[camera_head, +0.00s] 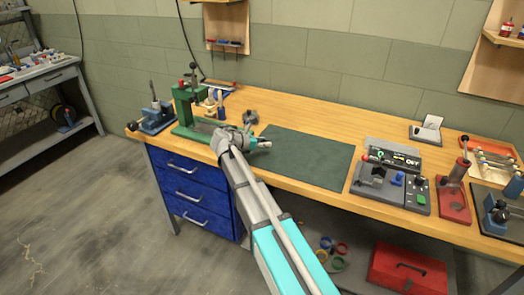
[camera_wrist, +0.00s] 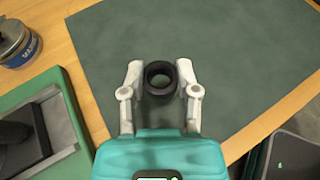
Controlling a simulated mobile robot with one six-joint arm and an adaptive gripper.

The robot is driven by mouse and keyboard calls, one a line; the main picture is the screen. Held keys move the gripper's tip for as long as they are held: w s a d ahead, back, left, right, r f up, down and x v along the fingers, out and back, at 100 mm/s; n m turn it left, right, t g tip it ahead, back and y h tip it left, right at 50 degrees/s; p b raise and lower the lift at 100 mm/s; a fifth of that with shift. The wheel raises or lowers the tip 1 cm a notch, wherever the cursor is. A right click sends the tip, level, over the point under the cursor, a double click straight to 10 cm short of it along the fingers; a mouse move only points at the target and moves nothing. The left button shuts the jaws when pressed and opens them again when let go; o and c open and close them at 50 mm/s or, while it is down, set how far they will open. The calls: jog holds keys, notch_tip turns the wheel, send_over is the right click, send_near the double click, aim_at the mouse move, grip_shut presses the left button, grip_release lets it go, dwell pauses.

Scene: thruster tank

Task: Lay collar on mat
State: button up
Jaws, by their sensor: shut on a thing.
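The collar (camera_wrist: 160,67) is a small black ring in the wrist view, with a round hole through it. My gripper (camera_wrist: 160,80) is shut on it, one pale finger against each side. The mat (camera_wrist: 235,50) is a flat dark green sheet and fills the background behind the collar. From this view I cannot tell whether the collar touches the mat or is held above it. In the head view my gripper (camera_head: 266,144) is over the left edge of the mat (camera_head: 315,160); the collar is too small to make out there.
A green press (camera_head: 190,105) stands left of the mat, and a tin (camera_wrist: 16,42) shows at the left in the wrist view. A grey fixture with an OFF display (camera_head: 392,158) is right of the mat. Most of the mat is clear.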

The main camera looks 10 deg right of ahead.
jog(key=shift+w+d+f+b, duration=0.25)
jog(key=shift+w+f+b, duration=0.05)
jog(key=shift+f+b, duration=1.55)
jog(key=shift+f, duration=0.1)
jog(key=shift+f, duration=0.15)
jog(key=o, duration=0.9)
jog(key=shift+r, duration=0.25)
jog(key=p+v, duration=0.4)
jog(key=v, duration=0.6)
jog(key=shift+s+a+r, duration=0.1)
jog(key=shift+s+a, duration=0.05)
jog(key=shift+a, duration=0.05)
jog(key=shift+p+v, duration=0.35)
jog(key=shift+v, duration=0.4)
